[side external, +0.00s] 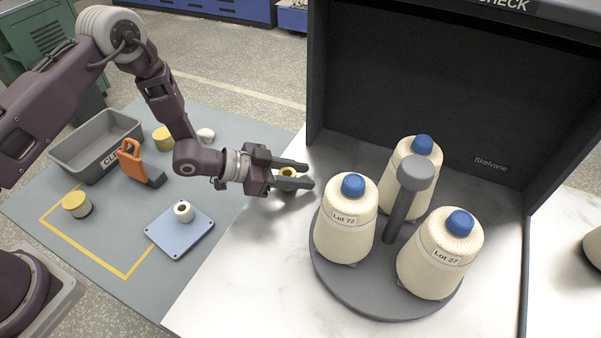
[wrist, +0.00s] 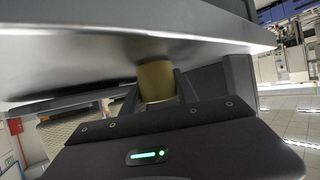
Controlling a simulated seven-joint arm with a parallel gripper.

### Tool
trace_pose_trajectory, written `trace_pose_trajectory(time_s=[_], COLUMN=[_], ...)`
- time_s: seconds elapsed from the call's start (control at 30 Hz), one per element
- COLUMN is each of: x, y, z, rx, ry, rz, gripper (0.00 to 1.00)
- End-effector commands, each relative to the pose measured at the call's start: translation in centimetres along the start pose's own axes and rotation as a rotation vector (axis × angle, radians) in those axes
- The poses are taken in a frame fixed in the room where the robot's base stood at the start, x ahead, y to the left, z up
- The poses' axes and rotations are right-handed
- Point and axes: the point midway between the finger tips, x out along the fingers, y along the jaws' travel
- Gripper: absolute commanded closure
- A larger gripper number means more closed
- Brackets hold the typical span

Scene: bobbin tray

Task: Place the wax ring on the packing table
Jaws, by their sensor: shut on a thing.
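My gripper (side external: 308,174) is shut on a small yellow ring (side external: 287,173) with a dark centre, which I take to be the wax ring. It is over the left part of the white marble top, left of the turntable. I cannot tell whether the ring touches the top. The wrist view shows it as a brass-yellow cylinder (wrist: 156,82) between the fingers, close to a pale surface. No surface is labelled as the packing table; a blue-grey table (side external: 118,222) with a yellow outline lies at left, next to the white marble top (side external: 225,290).
A grey turntable (side external: 375,304) carries three cream bobbins with blue tops and a grey post, inside a dark booth (side external: 420,80). The blue-grey table holds a grey bin (side external: 78,160), an orange-handled tool (side external: 133,162), yellow-topped pieces and a blue plate (side external: 165,238) with a white spool.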

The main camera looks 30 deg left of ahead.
Motion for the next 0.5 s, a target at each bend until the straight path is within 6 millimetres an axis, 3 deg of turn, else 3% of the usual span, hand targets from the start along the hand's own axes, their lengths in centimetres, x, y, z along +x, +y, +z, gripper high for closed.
trace_pose_trajectory(time_s=[0.3,0.33,0.43,0.5], x=[0.13,0.12,0.11,0.11], y=[0.00,-0.01,-0.01,-0.01], z=[0.28,0.27,0.24,0.23], rx=[-0.001,0.000,0.000,0.000], ry=[0.000,0.000,0.000,0.000], rz=[0.000,0.000,0.000,0.000], gripper=[1.00,0.61,0.43,0.43])
